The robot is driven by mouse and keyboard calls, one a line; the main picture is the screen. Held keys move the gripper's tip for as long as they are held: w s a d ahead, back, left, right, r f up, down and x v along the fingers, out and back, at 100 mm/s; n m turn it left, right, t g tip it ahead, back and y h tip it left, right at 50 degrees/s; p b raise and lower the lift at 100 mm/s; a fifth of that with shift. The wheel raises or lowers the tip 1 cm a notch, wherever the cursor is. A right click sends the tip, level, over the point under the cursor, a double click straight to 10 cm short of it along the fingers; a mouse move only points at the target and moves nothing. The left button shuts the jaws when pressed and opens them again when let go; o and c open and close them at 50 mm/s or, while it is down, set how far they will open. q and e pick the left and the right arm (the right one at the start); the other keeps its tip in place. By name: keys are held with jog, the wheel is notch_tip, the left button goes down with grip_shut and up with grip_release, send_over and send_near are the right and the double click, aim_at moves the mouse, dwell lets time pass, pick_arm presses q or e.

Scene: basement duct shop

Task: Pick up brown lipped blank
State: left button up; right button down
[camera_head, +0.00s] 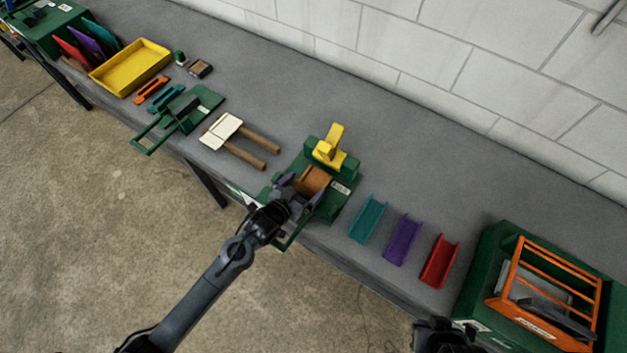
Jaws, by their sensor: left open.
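The brown lipped blank (314,179) sits in a green bench tool (341,196) with a yellow handle (330,147), near the table's front edge. My left gripper (302,189) reaches in from the front left, right at the near side of the blank. Its jaws are open, and they hide the blank's lower part. I cannot tell whether a finger touches the blank. A dark part of my right arm, seemingly its gripper (446,336), shows at the bottom edge, right of centre; its jaws cannot be made out.
Teal (368,219), purple (403,239) and red (440,261) channels lie to the right. Beyond them stands a green box with an orange rack (548,283). A wooden-handled tool (240,140), a green tool (181,117) and a yellow tray (131,67) lie left.

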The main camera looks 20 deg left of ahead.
aim_at(314, 181)
pick_arm(q)
jog(key=shift+x, duration=1.55)
jog(key=c, duration=0.7)
jog(key=shift+c, duration=0.2)
jog(key=shift+r, duration=0.15)
